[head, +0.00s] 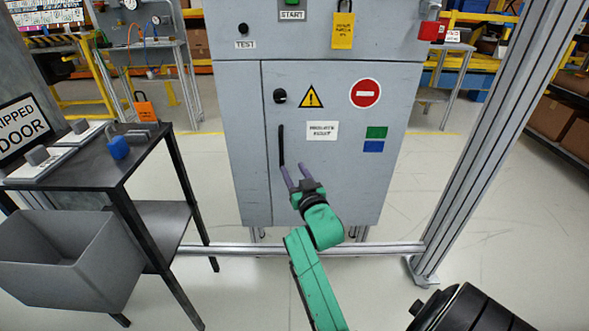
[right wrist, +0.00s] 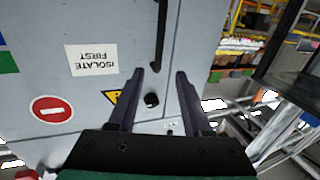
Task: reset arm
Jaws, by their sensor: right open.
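My right gripper (head: 294,167) is in front of the grey cabinet door (head: 240,130), just below and right of the black vertical handle (head: 281,146). Its two purple-grey fingers are spread with nothing between them. In the right wrist view the gripper (right wrist: 160,72) is also open, and the door, the handle (right wrist: 160,40) and a black knob (right wrist: 151,100) show beyond the fingers. I cannot tell whether a finger touches the door. The green right arm reaches up from the bottom of the head view. My left gripper is not in view.
A dark side table (head: 100,170) with a blue padlock (head: 118,148) and a grey bin (head: 70,260) stand at left. A metal post (head: 500,130) rises at right, and a low rail (head: 390,249) crosses below the cabinet. Bare floor shows between.

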